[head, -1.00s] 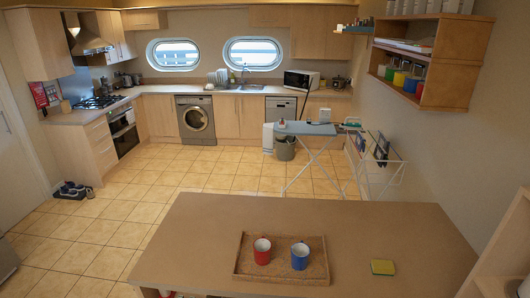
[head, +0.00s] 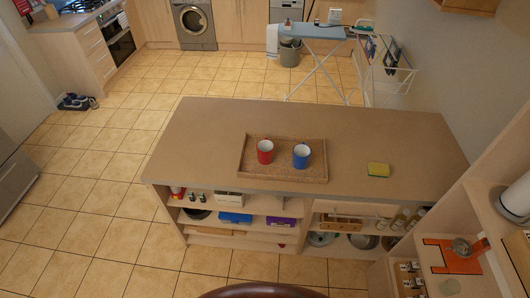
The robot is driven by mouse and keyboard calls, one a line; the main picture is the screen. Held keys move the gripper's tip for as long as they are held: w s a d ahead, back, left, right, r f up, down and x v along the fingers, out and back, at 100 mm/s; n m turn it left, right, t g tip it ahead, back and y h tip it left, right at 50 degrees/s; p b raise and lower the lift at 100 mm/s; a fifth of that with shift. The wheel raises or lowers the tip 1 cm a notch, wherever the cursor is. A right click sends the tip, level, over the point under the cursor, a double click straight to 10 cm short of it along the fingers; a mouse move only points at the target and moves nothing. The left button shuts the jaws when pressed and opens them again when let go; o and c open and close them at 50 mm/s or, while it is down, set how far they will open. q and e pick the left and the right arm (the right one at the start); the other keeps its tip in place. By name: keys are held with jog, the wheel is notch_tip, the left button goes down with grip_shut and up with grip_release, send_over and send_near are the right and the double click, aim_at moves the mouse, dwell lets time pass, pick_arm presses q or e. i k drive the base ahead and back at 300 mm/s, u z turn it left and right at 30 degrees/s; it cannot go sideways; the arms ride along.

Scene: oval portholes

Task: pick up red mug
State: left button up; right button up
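The red mug (head: 265,152) stands upright on a brown cork-like tray (head: 285,174) on the island counter. A blue mug (head: 301,156) stands just right of it on the same tray, a small gap between them. Both mugs have white insides and look empty. Neither of my grippers shows in the head view.
Open shelves below hold boxes, bowls and jars. A shelf unit (head: 480,215) stands at the right. An ironing board (head: 308,31) is behind. Tiled floor is free at the left.

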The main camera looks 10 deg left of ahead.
aim_at(265, 147)
jog(key=u, duration=2.1)
jog(key=i, duration=2)
jog(key=z, duration=1.15)
